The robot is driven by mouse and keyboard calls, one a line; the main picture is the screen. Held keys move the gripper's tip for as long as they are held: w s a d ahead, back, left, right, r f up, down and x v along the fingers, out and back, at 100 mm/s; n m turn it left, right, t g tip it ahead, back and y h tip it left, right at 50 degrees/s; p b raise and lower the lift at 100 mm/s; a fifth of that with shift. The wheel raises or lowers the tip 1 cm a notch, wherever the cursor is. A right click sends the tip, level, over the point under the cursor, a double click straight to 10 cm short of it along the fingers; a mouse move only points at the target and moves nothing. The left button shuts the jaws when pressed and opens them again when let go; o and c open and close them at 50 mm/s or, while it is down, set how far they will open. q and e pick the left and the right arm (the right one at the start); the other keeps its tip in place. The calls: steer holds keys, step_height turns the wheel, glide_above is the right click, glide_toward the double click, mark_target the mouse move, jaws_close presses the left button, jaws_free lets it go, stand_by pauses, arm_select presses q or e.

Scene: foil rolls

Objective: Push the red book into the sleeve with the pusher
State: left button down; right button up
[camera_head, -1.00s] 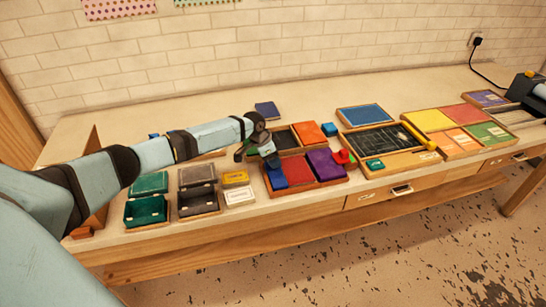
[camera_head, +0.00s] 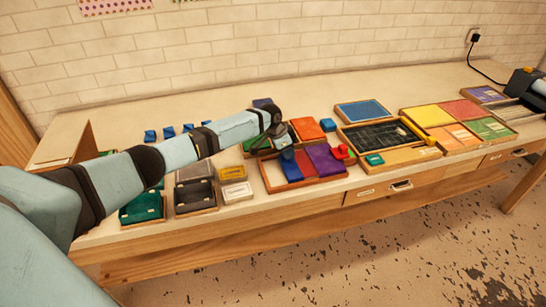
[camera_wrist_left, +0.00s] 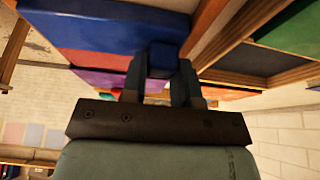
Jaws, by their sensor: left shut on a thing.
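The blue pusher (camera_head: 289,162) stands in a wooden tray (camera_head: 268,178). My left gripper (camera_head: 280,136) is shut on its small blue upper part, which shows between the fingers in the left wrist view (camera_wrist_left: 162,58). The red book (camera_head: 305,164) lies against the pusher's right side. The purple sleeve (camera_head: 325,160) is to the right of the book. Only a strip of the red book shows between pusher and sleeve, also in the left wrist view (camera_wrist_left: 90,58); how deep it goes inside is hidden. My right gripper is out of view.
A red block (camera_head: 342,152) is at the tray's right edge. Green (camera_head: 142,208) and grey (camera_head: 194,195) boxes stand to the left. A chalkboard tray (camera_head: 375,136) is to the right. The back of the table is mostly clear.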

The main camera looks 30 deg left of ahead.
mark_target(305, 153)
arm_select(q)
steer(key=w+d+b, duration=0.2)
steer(key=w+d, duration=0.1)
steer(key=w, duration=0.1)
steer(key=shift+d+f, duration=0.1)
steer(key=shift+d, duration=0.1)
steer(key=shift+r, duration=0.2)
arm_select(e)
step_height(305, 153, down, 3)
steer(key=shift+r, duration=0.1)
arm_select(q)
steer(key=c, duration=1.1)
jaws_free()
steer(key=shift+o, duration=1.1)
steer(key=shift+w+d, duration=0.15)
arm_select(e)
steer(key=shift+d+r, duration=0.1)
